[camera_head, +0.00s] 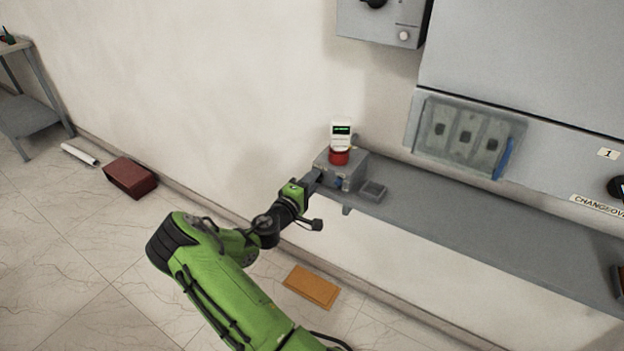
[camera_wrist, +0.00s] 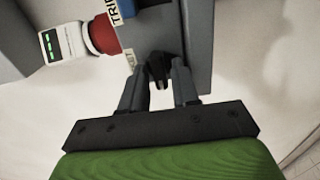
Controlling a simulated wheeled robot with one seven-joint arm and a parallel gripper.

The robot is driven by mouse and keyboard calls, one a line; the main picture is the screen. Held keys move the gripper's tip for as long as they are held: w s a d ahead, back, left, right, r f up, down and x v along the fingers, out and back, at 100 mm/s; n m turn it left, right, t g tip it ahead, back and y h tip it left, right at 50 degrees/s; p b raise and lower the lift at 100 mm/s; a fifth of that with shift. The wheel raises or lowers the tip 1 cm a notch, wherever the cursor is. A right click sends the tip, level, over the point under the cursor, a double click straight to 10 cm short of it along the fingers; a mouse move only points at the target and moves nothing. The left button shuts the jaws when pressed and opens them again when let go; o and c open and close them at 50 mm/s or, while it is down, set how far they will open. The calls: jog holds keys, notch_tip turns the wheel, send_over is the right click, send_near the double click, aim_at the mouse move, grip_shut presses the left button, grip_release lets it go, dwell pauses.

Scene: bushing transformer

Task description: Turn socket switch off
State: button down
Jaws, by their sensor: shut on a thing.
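A grey box (camera_head: 352,172) sits on the left end of the grey shelf. In the wrist view the box (camera_wrist: 196,40) carries a small black switch (camera_wrist: 157,66) on the face toward me. My gripper (camera_head: 313,181) reaches the left side of the box from the front left. In the wrist view my gripper (camera_wrist: 160,88) has its two fingers on either side of the black switch and is shut on it. In the head view the switch is hidden behind the gripper. The switch's exact setting cannot be told.
A red cylinder (camera_head: 339,157) with a white device (camera_head: 341,134) with a green display stands on the box. A wall panel (camera_head: 467,138) is behind. A brown-red box (camera_head: 130,177) lies on the floor.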

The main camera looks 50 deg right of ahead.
jog(key=shift+f, duration=0.1)
dwell(0.3)
jog(key=c, duration=1.1)
grip_release()
jog(key=a, duration=0.5)
jog(key=s+a+p, duration=0.1)
jog(key=a, duration=0.9)
jog(key=shift+s+a, duration=0.2)
jog(key=shift+a, duration=0.15)
